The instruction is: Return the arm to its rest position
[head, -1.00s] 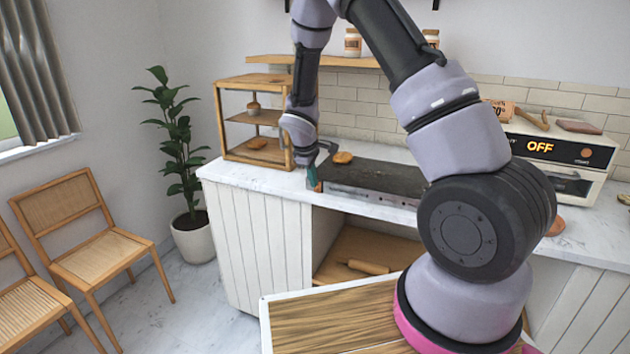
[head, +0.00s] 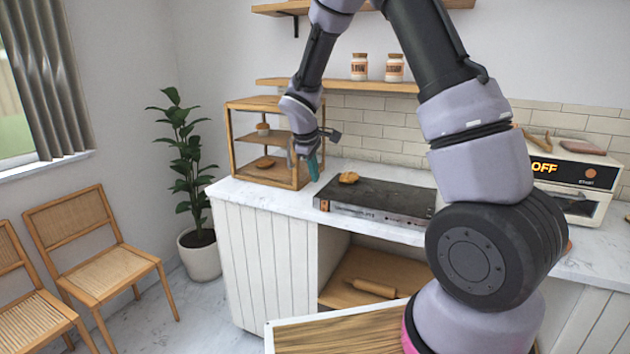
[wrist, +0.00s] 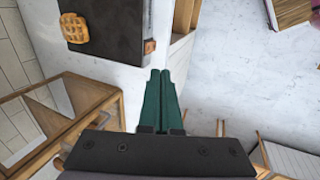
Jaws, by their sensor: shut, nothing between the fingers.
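My gripper (head: 313,169) is above the left end of the white counter, between the wooden shelf rack and the dark griddle-like slab. In the wrist view its two green fingers (wrist: 161,100) are together with nothing between them. The fingers appear clear of the counter and of the things around them. My arm reaches up and over from the right side of the head view and bends down to the gripper.
The wooden rack (head: 235,150) holds pastries on its shelves. The dark slab (head: 385,198) has a waffle-like pastry (head: 348,178) at its back left; the pastry also shows in the wrist view (wrist: 74,28). Jars (head: 359,67) stand on a wall shelf. An oven (head: 567,172) is at right.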

